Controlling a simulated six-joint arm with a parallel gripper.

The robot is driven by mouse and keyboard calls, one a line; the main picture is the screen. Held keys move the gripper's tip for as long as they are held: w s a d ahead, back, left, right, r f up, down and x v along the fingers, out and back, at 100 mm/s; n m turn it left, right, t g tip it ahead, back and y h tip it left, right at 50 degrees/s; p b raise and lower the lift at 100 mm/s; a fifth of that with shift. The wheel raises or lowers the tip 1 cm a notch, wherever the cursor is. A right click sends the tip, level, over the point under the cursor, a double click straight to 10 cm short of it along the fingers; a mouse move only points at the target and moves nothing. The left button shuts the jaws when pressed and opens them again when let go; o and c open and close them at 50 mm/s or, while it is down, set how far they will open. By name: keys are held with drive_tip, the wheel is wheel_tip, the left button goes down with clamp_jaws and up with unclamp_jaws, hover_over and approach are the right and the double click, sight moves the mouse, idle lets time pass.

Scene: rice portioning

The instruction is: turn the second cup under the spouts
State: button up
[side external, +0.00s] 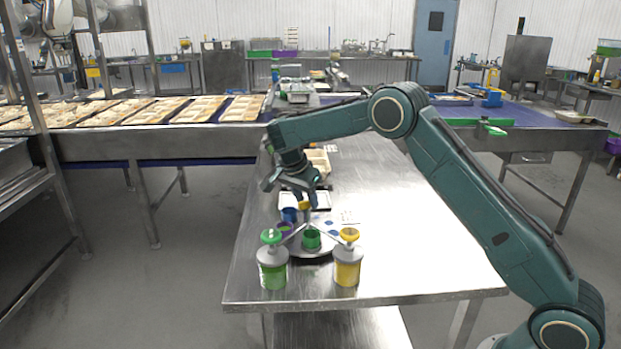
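A round grey turntable (322,253) stands on the steel table near its front. My gripper (305,200) points down above the back of the turntable, by a small yellow piece (304,206). Whether its fingers touch or hold this piece is too small to tell.
A white tray (322,200) lies behind the turntable, with a beige food tray (318,162) further back. The steel table (420,255) is clear to the right. A conveyor (215,143) with several filled trays runs across behind.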

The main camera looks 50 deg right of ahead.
drive_tip(key=shift+n, duration=0.7)
drive_tip(key=shift+w+v, duration=0.25)
drive_tip(key=shift+v, duration=6.65)
drive_tip(key=shift+s+d+r+n+t, duration=1.35)
drive_tip(key=shift+s+r+n, duration=1.35)
drive_tip(key=shift+s+r, duration=1.25)
drive_tip(key=s+a+n+y, duration=0.1)
drive_tip(key=s+a+n, duration=0.1)
drive_tip(key=s, duration=0.5)
drive_tip(key=s+a+n+t+y, duration=0.1)
drive_tip(key=s+n, duration=0.2)
drive_tip(key=s, duration=0.3)
drive_tip(key=shift+s+a+f+n+y, duration=0.4)
drive_tip(key=shift+f, duration=0.1)
drive_tip(key=shift+t, duration=0.25)
